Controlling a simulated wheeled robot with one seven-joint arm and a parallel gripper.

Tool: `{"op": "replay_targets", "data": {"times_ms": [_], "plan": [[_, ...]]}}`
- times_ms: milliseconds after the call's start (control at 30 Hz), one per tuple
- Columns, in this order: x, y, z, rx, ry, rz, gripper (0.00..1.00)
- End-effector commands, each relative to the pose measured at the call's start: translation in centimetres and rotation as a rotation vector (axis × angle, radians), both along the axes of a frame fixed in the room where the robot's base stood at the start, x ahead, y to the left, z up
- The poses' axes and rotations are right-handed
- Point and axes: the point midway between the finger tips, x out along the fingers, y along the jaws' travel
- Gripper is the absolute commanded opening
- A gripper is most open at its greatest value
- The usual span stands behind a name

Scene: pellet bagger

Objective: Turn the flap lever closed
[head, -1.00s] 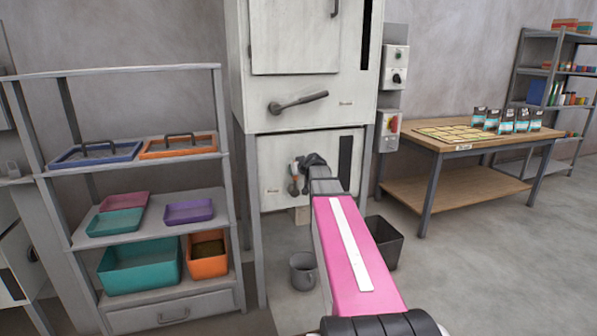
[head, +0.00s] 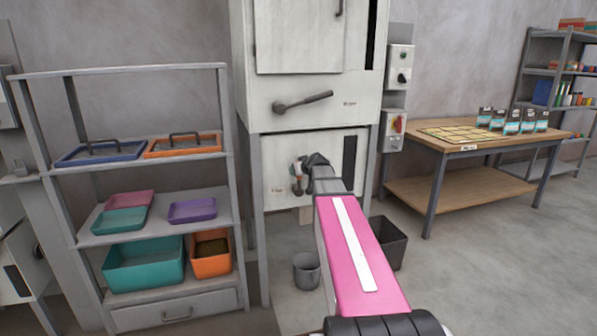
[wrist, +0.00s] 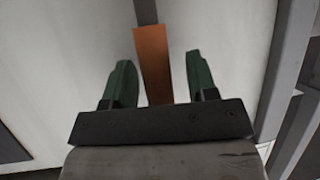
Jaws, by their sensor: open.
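The white machine's lower panel (head: 276,185) carries a small lever with a reddish-orange grip (head: 297,168), partly hidden by my gripper (head: 314,162). In the wrist view, an orange-brown bar (wrist: 153,65) joined to a dark grey bar (wrist: 146,12) lies between the two green fingers of my gripper (wrist: 158,62). The fingers are open, with a gap on each side of the bar. Another lever, grey and nearly level, slightly tilted (head: 303,101), sits on the upper body. I cannot read the labels beside either lever.
Grey machine legs (head: 257,225) frame the lower panel. A shelf with trays (head: 150,233) is on the left, a wooden table (head: 462,142) on the right.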

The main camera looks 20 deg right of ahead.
Motion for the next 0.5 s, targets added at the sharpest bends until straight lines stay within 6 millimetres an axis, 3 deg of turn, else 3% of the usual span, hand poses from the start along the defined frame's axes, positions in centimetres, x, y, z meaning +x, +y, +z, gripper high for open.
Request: {"op": "replay_targets", "data": {"times_ms": [267, 500], "plan": [[-2.5, -0.5, 1.2, 0.0, -0.002, -0.001, 0.53], [-6.5, -1.3, 3.3, -0.002, -0.001, -0.001, 0.53]]}}
